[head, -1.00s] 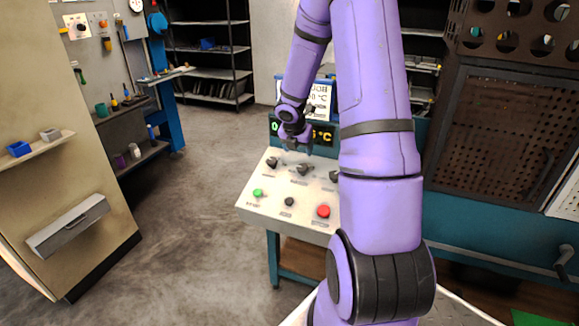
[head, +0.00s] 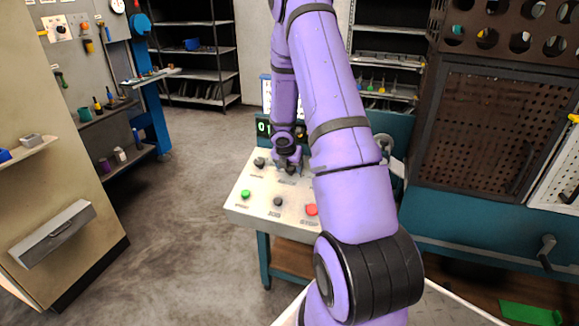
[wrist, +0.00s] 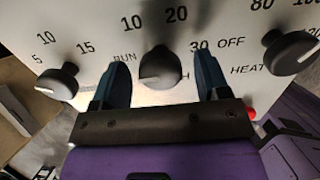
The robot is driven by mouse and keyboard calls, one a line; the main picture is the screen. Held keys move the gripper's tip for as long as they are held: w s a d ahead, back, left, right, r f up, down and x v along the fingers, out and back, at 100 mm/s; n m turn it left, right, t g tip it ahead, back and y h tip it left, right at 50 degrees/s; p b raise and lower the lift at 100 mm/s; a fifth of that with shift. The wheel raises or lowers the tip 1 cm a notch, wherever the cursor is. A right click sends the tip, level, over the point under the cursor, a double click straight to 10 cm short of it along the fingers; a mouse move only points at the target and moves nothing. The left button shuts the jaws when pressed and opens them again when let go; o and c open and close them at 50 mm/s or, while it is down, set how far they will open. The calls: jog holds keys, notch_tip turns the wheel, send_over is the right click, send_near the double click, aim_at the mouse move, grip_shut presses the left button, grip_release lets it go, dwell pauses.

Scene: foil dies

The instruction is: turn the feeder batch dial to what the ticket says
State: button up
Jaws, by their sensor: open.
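My gripper (head: 288,170) is at the middle dial of the sloped white control panel (head: 236,205). In the wrist view my gripper (wrist: 162,80) is open, one finger on each side of the black middle dial (wrist: 160,68), with visible gaps. That dial has 10, 20 and 30 around it; its name below is mostly hidden, only an "H" showing. The dial's pointer direction is unclear. A left dial (wrist: 57,82) has 5, 10 and 15. A right dial (wrist: 290,50) has OFF, 80 and HEAT beside it. A white sheet (head: 266,95) behind the panel is mostly hidden by my arm and unreadable.
The panel also has a green button (head: 245,195), a black knob (head: 278,202) and a red button (head: 311,210). A display (head: 264,128) behind the dials is partly covered by my arm. A perforated cabinet (head: 500,120) stands right; open floor (head: 190,240) lies left.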

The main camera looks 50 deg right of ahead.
jog(key=c, duration=0.9)
jog(key=shift+m, duration=0.3)
jog(key=m, duration=0.5)
jog(key=shift+m, duration=0.4)
jog(key=m, duration=0.5)
jog(key=shift+g, duration=0.4)
jog(key=shift+m, duration=0.3)
jog(key=o, duration=0.9)
